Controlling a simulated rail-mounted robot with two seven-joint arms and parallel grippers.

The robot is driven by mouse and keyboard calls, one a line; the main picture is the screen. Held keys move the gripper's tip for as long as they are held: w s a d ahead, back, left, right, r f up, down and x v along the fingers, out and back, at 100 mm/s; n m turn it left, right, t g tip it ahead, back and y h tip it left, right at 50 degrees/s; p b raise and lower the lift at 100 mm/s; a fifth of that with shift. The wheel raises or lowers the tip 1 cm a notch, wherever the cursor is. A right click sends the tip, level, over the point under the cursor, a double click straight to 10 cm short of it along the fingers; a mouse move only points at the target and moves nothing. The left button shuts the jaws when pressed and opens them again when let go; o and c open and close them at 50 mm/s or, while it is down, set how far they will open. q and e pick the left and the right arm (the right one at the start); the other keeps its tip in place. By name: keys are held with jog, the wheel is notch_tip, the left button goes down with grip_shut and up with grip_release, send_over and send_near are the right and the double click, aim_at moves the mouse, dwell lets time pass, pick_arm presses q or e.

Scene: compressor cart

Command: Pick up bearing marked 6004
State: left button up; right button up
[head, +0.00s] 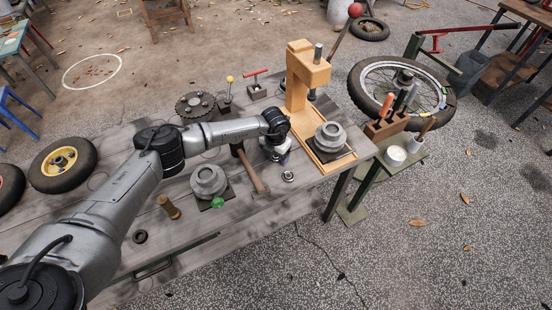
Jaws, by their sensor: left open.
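My left arm reaches in from the left over the workbench. My left gripper (281,158) points down at the bench and is open, partly hidden by its own wrist. A small silver ring that looks like a bearing (288,176) lies on the bench just in front of the gripper, apart from it. A darker ring, perhaps another bearing (140,236), lies near the front left of the bench. No marking such as 6004 is legible on either ring. My right gripper is out of view.
A hammer (252,172) lies left of the gripper. A grey stepped pulley (208,181) stands on a dark plate further left. An orange press (299,85) with another grey stepped part (330,136) stands to the right. A brass piece (169,207) stands near the front.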

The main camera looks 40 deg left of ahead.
pick_arm(q)
jog(key=shift+f, duration=0.1)
jog(key=c, duration=1)
jog(key=shift+c, duration=0.2)
